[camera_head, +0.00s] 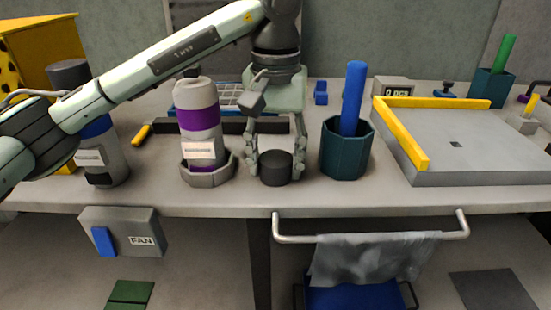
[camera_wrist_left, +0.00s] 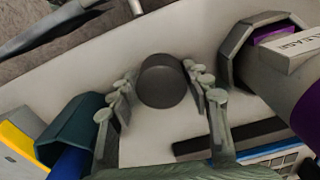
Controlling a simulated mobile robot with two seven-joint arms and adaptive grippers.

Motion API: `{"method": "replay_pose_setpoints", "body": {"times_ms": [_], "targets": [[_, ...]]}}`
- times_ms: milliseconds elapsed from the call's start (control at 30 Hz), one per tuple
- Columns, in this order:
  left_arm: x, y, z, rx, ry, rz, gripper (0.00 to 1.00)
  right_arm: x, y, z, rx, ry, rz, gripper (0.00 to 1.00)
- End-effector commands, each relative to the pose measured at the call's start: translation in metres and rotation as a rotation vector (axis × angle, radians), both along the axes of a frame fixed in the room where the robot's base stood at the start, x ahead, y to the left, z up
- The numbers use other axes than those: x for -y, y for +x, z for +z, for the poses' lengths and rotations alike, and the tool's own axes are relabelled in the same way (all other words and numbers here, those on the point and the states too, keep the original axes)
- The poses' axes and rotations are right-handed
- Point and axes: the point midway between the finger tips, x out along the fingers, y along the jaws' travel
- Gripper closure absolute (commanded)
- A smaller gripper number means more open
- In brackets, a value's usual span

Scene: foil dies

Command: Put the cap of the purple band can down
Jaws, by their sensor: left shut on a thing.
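The purple band can (camera_head: 198,103) stands upright in a grey many-sided holder (camera_head: 216,178). Its light top is uncapped. The can also shows at the right of the left wrist view (camera_wrist_left: 306,112). The cap (camera_head: 276,168) is a short dark grey cylinder, at the table top right of the can. My left gripper (camera_head: 275,174) points down with its fingers on either side of the cap and is shut on it. In the left wrist view the cap (camera_wrist_left: 163,82) lies between the fingertips. Whether its underside touches the table I cannot tell. My right gripper is not in view.
A dark teal cup (camera_head: 346,150) with a blue stick stands close right of the cap. A blue band can (camera_head: 103,150) with a dark cap stands at left. A dark bar (camera_head: 222,126) lies behind. The table's front edge (camera_head: 300,201) is near.

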Motion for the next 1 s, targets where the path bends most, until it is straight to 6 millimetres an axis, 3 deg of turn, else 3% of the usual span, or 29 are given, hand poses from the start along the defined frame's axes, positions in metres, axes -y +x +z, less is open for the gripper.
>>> {"method": "replay_pose_setpoints", "body": {"times_ms": [33,200,600,1000], "targets": [[0.0,0.0,0.0,0.0,0.0,0.001,0.49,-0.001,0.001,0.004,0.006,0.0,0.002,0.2],[0.0,0.0,0.0,0.0,0.0,0.001,0.3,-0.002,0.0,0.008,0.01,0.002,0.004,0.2],[0.0,0.0,0.006,0.001,0.0,0.001,0.3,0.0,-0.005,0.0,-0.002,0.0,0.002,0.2],[0.0,0.001,0.088,0.004,0.001,0.001,0.3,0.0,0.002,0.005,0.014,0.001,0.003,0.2]]}}
